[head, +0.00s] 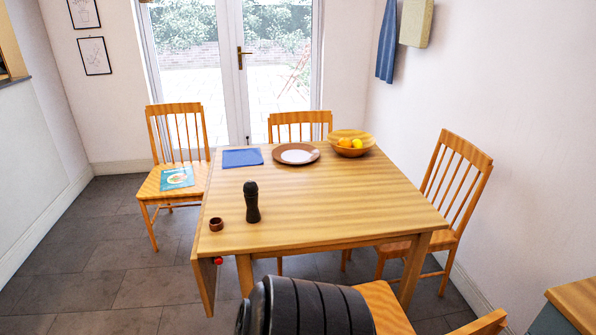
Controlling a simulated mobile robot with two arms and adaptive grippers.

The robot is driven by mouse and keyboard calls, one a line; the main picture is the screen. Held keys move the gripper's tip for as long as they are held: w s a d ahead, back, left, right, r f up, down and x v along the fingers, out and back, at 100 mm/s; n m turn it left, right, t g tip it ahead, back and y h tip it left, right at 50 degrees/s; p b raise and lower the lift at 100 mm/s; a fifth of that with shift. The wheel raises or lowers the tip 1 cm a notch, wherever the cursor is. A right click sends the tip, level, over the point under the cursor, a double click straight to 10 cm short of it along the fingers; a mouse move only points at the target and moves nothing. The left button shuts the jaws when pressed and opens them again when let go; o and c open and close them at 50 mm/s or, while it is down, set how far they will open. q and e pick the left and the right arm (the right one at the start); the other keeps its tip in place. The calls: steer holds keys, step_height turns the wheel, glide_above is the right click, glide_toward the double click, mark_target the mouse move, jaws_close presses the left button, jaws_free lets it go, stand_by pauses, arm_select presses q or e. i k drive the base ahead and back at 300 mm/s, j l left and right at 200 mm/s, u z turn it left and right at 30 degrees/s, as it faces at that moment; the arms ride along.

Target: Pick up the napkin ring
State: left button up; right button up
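The napkin ring (216,224) is a small dark brown ring on the wooden table (300,222), close to its near left corner. A dark pepper mill (252,203) stands upright to its right, a short gap away. Neither of my grippers shows in the head view. A black ribbed part at the bottom edge looks like mine, and no fingers can be seen on it.
A blue napkin (242,158), a brown charger with a white plate (279,156) and a wooden bowl (330,145) of yellow and orange fruit sit at the table's far side. Chairs (462,178) stand around it. The table's middle is clear.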

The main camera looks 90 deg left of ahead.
mark_target(219, 221)
steer(key=u, duration=3.35)
